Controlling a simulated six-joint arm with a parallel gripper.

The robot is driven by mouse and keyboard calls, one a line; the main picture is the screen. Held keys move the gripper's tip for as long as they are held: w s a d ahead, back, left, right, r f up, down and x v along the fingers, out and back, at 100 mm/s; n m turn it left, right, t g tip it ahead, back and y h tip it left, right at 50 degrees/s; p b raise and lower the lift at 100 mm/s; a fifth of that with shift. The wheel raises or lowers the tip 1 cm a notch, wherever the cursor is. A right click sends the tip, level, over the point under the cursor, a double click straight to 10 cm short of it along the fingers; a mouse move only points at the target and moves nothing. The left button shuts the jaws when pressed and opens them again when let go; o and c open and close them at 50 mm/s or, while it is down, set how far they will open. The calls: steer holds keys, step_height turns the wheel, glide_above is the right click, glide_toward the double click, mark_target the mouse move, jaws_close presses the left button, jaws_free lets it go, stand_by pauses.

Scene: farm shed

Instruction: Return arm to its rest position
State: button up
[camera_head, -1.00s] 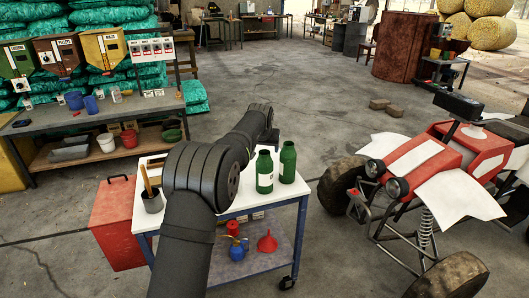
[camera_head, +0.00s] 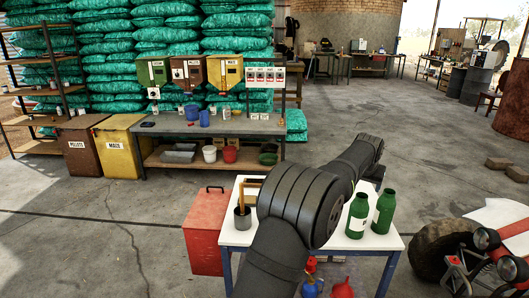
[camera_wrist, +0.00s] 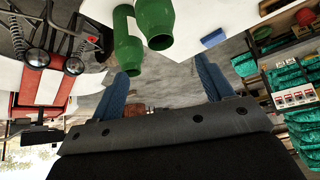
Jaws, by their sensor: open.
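My gripper (camera_wrist: 163,85) shows in the wrist view with its two blue fingers spread wide apart and nothing between them. In the head view my black arm reaches over a white-topped cart (camera_head: 378,242), and the gripper itself is hidden behind the arm. Two green bottles stand on the cart to the right of the arm: one with a white label (camera_head: 357,215) and one beside it (camera_head: 384,211). In the wrist view the picture is upside down, and the bottles (camera_wrist: 154,22) appear beyond the fingers, apart from them.
A dark pot (camera_head: 242,217) stands on the cart left of my arm. A blue block (camera_wrist: 214,39) lies on the white top. A red bin (camera_head: 205,235) stands left of the cart; a red-and-white vehicle (camera_head: 497,222) is at right. A workbench (camera_head: 190,130) stands behind.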

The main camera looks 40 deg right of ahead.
mark_target(362, 196)
steer(key=x, duration=1.1)
steer(key=shift+w+d+f, duration=0.1)
steer(key=shift+f, duration=0.1)
steer(key=shift+r, duration=1.2)
